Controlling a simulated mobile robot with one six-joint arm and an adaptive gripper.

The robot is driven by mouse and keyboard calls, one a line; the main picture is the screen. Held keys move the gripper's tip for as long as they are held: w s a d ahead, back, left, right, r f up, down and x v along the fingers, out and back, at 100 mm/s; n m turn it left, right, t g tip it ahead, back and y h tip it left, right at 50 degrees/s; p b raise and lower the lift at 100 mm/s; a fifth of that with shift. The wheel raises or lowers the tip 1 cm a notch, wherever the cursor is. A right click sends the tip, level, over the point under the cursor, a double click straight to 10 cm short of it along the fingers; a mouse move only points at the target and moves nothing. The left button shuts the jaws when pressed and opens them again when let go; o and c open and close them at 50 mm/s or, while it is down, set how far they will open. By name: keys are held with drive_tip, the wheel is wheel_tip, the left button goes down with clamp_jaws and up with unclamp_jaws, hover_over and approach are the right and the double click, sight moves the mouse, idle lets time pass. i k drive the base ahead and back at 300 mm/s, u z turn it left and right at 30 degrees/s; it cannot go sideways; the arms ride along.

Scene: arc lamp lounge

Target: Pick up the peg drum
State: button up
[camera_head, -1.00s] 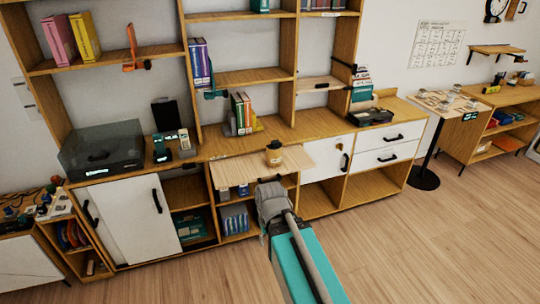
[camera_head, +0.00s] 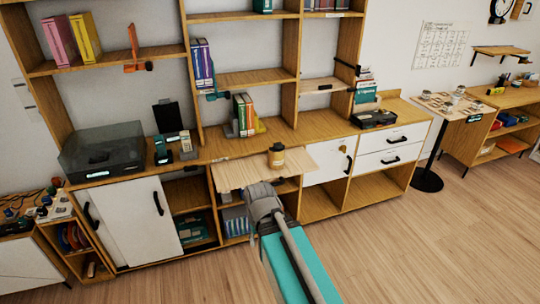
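No other thing is clearly a peg drum. My gripper (camera_head: 262,192) is at the end of my teal and grey arm, below the container in the picture and overlapping the board's front edge. It looks apart from the container. Its fingers are not clearly visible, and I see nothing held in it.
A dark clear-lidded box (camera_head: 103,152) stands on the counter at the left. Books (camera_head: 245,115) stand behind the board, and a black tray (camera_head: 374,119) is to the right. A round-based table (camera_head: 450,103) stands farther right. The wooden floor (camera_head: 420,250) at right is clear.

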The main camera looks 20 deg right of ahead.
sight(276, 160)
drive_tip(key=i, duration=0.9)
drive_tip(key=z, duration=0.05)
